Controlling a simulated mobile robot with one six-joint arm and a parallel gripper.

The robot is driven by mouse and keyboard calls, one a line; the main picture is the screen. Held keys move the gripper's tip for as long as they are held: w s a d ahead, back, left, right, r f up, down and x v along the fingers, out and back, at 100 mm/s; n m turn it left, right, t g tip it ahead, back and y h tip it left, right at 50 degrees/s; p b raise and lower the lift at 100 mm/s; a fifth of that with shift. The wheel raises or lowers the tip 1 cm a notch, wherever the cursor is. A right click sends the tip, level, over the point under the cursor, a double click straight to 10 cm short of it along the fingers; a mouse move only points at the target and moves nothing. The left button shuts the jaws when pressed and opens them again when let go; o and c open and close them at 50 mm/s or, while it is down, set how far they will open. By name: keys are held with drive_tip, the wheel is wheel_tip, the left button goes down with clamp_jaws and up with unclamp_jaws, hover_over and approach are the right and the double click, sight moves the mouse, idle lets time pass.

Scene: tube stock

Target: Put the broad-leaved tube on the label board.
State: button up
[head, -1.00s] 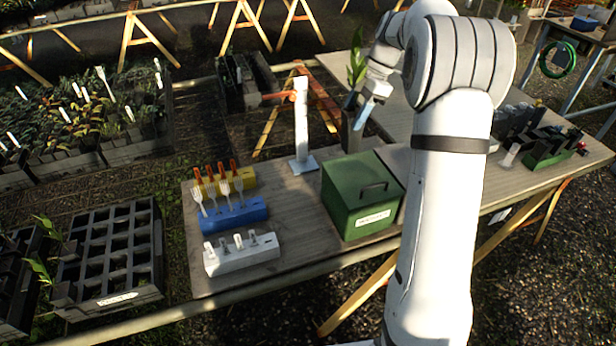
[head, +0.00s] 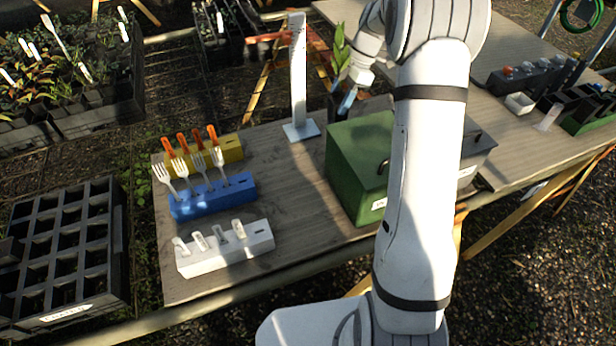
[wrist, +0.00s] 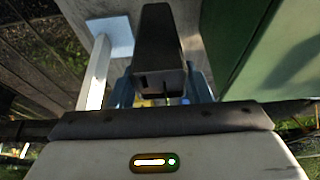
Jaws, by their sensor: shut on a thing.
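The broad-leaved tube is a dark square tube with broad green leaves (head: 340,48) rising from its top in the head view. My gripper (head: 346,102) is shut on it and holds it above the table, behind the green box. In the wrist view the dark tube (wrist: 158,45) sits between the bluish jaws (wrist: 162,92), and its leaves are out of sight. My arm partly covers the table's middle in the head view. I cannot tell for certain which thing is the label board.
A white post (head: 298,75) on a flat foot stands left of the gripper. A green lidded box (head: 352,172) stands in front. Yellow (head: 228,148), blue (head: 185,208) and white (head: 235,248) holders stand at left. Bare wood (head: 285,195) lies between holders and box.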

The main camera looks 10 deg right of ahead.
wheel_tip(320, 180, down, 2)
drive_tip(key=shift+f, duration=0.1)
drive_tip(key=s+a+f, duration=0.1)
drive_tip(key=s+a, duration=0.1)
drive_tip(key=a, duration=0.6)
drive_tip(key=s+a+f+p, duration=0.1)
drive_tip(key=s+a+f, duration=0.1)
drive_tip(key=a, duration=0.7)
drive_tip(key=shift+f, duration=0.15)
drive_tip(key=shift+a+f, duration=0.1)
drive_tip(key=o, duration=1.4)
